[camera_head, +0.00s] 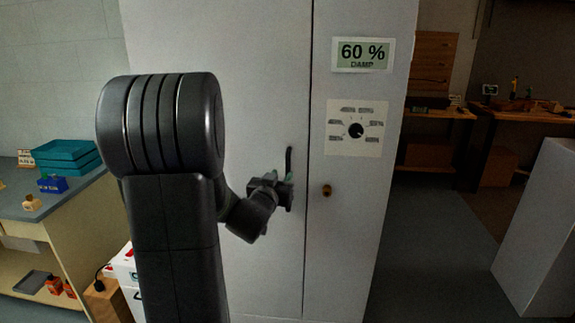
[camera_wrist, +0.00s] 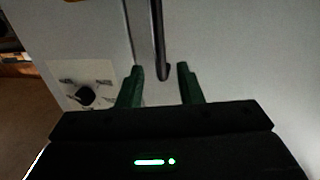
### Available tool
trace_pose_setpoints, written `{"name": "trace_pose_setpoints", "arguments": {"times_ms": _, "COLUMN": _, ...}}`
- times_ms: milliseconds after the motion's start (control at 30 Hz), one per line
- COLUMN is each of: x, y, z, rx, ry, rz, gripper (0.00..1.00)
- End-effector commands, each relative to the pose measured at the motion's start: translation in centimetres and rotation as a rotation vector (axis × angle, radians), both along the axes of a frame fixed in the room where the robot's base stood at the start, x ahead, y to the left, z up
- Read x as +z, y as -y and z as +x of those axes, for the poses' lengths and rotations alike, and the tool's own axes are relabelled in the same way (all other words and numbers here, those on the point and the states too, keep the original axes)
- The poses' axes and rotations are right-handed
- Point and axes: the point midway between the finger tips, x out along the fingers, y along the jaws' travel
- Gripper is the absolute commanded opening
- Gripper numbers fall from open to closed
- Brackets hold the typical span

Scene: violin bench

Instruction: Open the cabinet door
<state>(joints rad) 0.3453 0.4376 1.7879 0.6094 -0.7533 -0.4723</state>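The tall pale cabinet door (camera_head: 225,45) stands upright, with a dark seam along its right edge; it looks shut. A dark vertical bar handle (camera_head: 289,158) is on the door near that seam. My gripper (camera_head: 288,186) is at the lower part of the handle. In the wrist view, the handle (camera_wrist: 158,40) comes down from the top edge and its end lies between the two green fingertips of my gripper (camera_wrist: 161,72). The fingers are apart, with a visible gap on each side of the bar. Whether a finger touches the bar is not clear.
Right of the seam, a fixed panel carries a display reading 60 % DAMP (camera_head: 362,54), a dial plate (camera_head: 340,138) and a small brass knob (camera_head: 327,190). A counter with teal trays (camera_head: 66,157) stands left. A pale block (camera_head: 540,235) stands right, with open floor (camera_head: 430,250) between.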

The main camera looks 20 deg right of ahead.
Motion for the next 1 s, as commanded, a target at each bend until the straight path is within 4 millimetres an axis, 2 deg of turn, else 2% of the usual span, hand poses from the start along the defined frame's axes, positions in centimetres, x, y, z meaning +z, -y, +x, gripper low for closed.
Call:
{"name": "trace_pose_setpoints", "arguments": {"times_ms": 200, "x": 0.2, "y": 2.8, "z": 2.9, "rx": -0.001, "ry": -0.001, "rz": 0.0, "gripper": 0.33}}
{"name": "trace_pose_setpoints", "arguments": {"times_ms": 400, "x": 0.1, "y": 4.3, "z": 4.7, "rx": 0.001, "ry": -0.001, "rz": 0.002, "gripper": 0.33}}
{"name": "trace_pose_setpoints", "arguments": {"times_ms": 800, "x": 0.0, "y": 4.8, "z": 5.2, "rx": 0.001, "ry": -0.001, "rz": 0.001, "gripper": 0.33}}
{"name": "trace_pose_setpoints", "arguments": {"times_ms": 833, "x": 0.0, "y": 4.8, "z": 5.2, "rx": 0.001, "ry": -0.001, "rz": 0.001, "gripper": 0.31}}
{"name": "trace_pose_setpoints", "arguments": {"times_ms": 1000, "x": 0.0, "y": 4.8, "z": 5.2, "rx": 0.001, "ry": -0.001, "rz": 0.001, "gripper": 0.0}}
